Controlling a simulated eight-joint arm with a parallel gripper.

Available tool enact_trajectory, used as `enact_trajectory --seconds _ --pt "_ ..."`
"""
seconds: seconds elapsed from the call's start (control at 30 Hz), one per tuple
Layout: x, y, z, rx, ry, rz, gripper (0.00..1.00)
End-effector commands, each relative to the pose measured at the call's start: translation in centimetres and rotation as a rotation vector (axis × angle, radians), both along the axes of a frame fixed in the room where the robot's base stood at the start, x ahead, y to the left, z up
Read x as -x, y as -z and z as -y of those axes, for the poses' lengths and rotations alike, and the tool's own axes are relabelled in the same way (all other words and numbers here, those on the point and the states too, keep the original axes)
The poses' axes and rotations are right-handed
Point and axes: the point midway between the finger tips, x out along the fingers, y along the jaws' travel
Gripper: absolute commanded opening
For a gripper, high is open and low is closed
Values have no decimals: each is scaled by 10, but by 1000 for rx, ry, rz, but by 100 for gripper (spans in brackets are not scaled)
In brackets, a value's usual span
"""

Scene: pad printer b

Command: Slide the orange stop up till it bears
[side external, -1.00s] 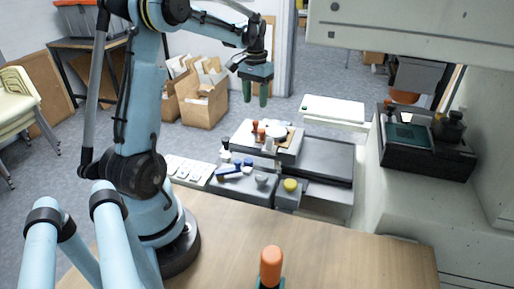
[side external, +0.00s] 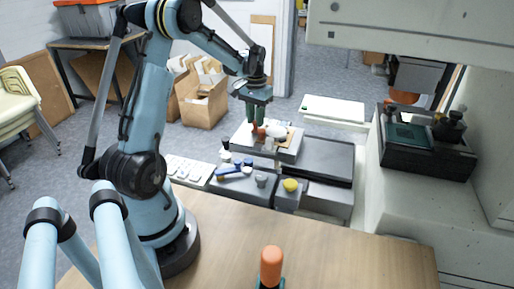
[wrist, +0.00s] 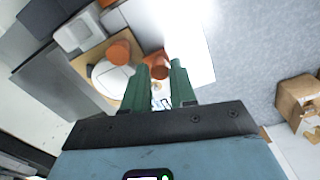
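Two small orange pieces stand on the light grey fixture plate (side external: 290,152) in the side view; I cannot tell which is the stop. One orange piece (side external: 261,134) is just below my gripper (side external: 257,122), partly hidden by its green fingers. In the wrist view, an orange piece (wrist: 157,60) shows behind and between the finger tips of my gripper (wrist: 166,66). The other orange piece (wrist: 119,51) is to the left, beside a white rounded part (wrist: 108,77). The fingers point down, with a gap between them. Whether they touch the orange piece is unclear.
A grey block with blue and white items (side external: 236,172) and a yellow knob (side external: 290,185) stand in front of the fixture. A dark flat tray (side external: 325,160) lies to its right. An orange-topped post (side external: 271,262) stands at the table's front. The wooden table (side external: 350,250) is mostly clear.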

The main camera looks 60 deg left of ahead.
Motion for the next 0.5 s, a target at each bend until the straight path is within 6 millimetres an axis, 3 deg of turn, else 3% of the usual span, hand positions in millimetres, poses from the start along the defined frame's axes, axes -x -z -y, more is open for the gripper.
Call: enact_trajectory --seconds 0.03,0.17,0.5 --pt "0 0 0 0 0 0 18" --pt "0 0 0 0 0 0 0" --pt "-5 0 5 0 3 -1 0"
